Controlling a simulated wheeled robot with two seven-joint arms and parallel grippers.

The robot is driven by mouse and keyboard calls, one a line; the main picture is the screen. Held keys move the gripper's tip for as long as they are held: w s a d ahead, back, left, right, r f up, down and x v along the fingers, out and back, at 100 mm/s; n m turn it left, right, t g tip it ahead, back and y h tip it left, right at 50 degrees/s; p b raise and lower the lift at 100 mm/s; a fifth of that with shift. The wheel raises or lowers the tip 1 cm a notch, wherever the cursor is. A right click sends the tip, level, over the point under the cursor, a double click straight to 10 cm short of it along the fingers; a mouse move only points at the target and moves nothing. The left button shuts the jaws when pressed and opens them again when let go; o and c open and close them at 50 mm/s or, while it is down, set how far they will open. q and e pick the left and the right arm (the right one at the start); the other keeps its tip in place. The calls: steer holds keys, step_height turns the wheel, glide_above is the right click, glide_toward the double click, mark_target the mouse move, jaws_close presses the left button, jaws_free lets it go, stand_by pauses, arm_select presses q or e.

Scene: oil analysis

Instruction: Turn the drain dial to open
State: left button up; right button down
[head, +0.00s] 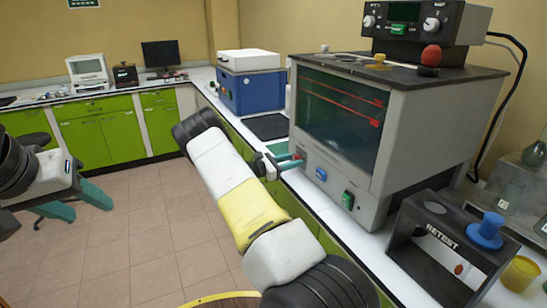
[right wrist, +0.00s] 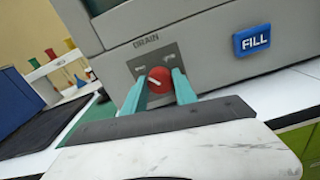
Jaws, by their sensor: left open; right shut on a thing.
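The drain dial (right wrist: 159,80) is a round red knob with a white pointer line, under the DRAIN label on the grey machine's (right wrist: 200,50) front. My right gripper (right wrist: 160,84) has one teal finger on each side of the dial and is shut on it. The pointer line is slanted; the small marks above the dial are too blurred to read. In the head view my right gripper (head: 289,161) reaches the machine's lower left corner and mostly hides the dial. My left gripper (head: 80,203) is open and empty above the floor, far from the machine.
A blue FILL button (right wrist: 257,40) is right of the dial, with a green button (head: 347,200) further along. A black RETEST stand (head: 435,250) with a blue knob stands at the front right. A blue box (head: 250,92) is behind on the counter.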

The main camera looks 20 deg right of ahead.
steer(key=m, duration=1.2)
steer(key=shift+m, duration=2.2)
steer(key=c, duration=1)
jaws_free()
steer(key=a, duration=0.7)
steer(key=shift+s+a, duration=0.25)
steer(key=shift+a, duration=0.15)
